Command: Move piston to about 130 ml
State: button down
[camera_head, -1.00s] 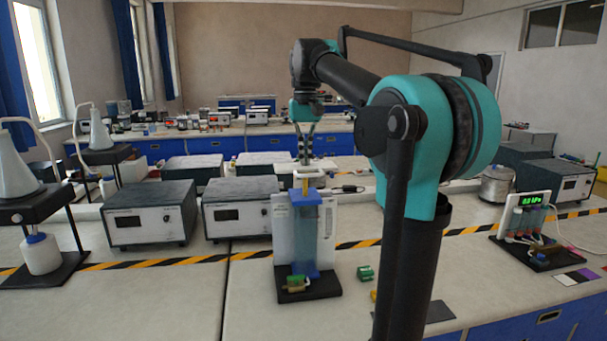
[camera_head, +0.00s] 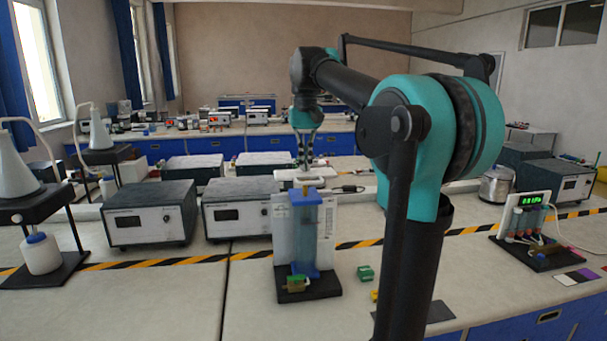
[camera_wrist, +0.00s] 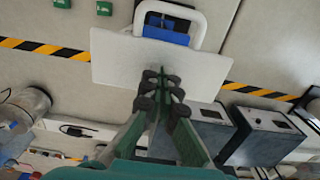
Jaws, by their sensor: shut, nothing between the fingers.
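The cylinder apparatus (camera_head: 313,245) stands upright on a dark base in the middle of the near bench, with a pale see-through barrel and a blue block (camera_head: 304,196) on top. Its scale is too small to read, so I cannot tell the piston's level. In the wrist view a white handle loop (camera_wrist: 197,30) shows at the top, around a blue part, beside a white panel (camera_wrist: 112,60). My gripper (camera_head: 305,168) is above and behind the apparatus in the head view. Its fingers (camera_wrist: 162,84) are together and empty, apart from the handle in the wrist view.
Grey instrument boxes (camera_head: 150,212) stand behind and left. A small green block (camera_head: 365,272) lies right of the base. A device with a green display (camera_head: 525,200) stands at the right. A striped tape line (camera_head: 150,262) crosses the bench.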

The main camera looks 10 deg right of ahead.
jog(key=shift+r, duration=3.25)
jog(key=shift+s, duration=0.15)
